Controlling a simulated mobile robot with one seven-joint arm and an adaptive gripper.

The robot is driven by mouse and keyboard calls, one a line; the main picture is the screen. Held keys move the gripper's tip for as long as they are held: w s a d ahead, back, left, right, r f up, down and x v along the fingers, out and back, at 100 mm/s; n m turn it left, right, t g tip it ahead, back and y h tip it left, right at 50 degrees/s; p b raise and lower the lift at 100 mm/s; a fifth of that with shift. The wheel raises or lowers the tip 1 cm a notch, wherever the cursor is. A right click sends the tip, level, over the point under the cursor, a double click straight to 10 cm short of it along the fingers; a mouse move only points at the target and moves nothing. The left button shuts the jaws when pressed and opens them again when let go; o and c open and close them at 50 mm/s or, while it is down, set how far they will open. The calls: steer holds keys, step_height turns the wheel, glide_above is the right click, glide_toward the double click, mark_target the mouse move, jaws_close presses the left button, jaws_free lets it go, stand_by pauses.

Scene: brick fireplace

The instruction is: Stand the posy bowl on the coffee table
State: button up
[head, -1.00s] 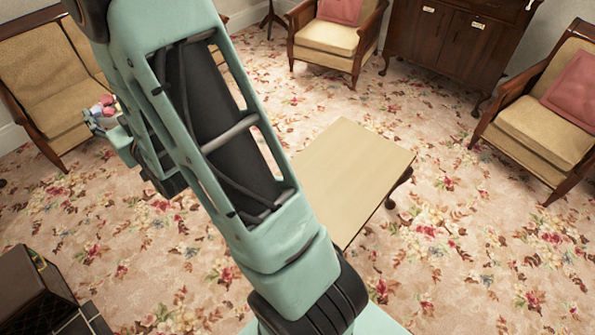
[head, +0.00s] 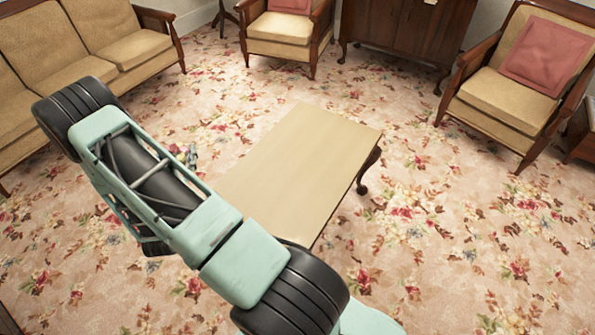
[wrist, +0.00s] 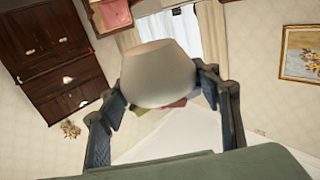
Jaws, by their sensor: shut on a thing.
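The coffee table (head: 315,150) stands in the middle of the head view, its pale wooden top bare where I see it. In the wrist view the posy bowl (wrist: 158,68), a plain pale round bowl, is between the two fingers of my gripper (wrist: 162,94), which is shut on it. Pink and greenish bits, likely its flowers (wrist: 176,103), show at its lower edge in that picture. In the head view my arm hides the bowl and most of the gripper.
A tan sofa (head: 95,45) is at the upper left. One armchair (head: 285,35) stands behind the table and another armchair (head: 515,90) at the right. A dark cabinet (head: 390,30) is at the back. Open floral carpet (head: 440,250) surrounds the table.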

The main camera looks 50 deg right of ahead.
steer(key=s+d+f+m+g+h+b, duration=0.2)
steer(key=s+d+f+m+g+b, duration=0.15)
steer(key=s+f, duration=0.6)
steer(key=s+d+f+m+g+h+b, duration=0.3)
steer(key=s+f+g+b, duration=0.3)
steer(key=f, duration=0.6)
steer(key=shift+t, duration=0.35)
steer(key=d+f, duration=0.1)
steer(key=d, duration=0.1)
steer(key=d+f, duration=0.2)
steer(key=d, duration=0.1)
steer(key=d+f, duration=0.2)
steer(key=d, duration=0.1)
steer(key=shift+w+d+f, duration=0.1)
steer(key=shift+w+d, duration=0.05)
steer(key=shift+w, duration=0.1)
steer(key=shift+w+d+f+b, duration=0.2)
steer(key=shift+d+f, duration=0.3)
steer(key=shift+d, duration=0.3)
steer(key=shift+w+d+f+b, duration=0.15)
steer(key=shift+d+f, duration=0.4)
steer(key=shift+d, duration=0.2)
steer(key=shift+w+d+f+b, duration=0.2)
steer(key=shift+d+f, duration=0.3)
steer(key=shift+d, duration=0.3)
steer(key=shift+f, duration=0.1)
steer(key=shift+f+b, duration=0.1)
steer(key=shift+b, duration=0.2)
steer(key=o, duration=1.3)
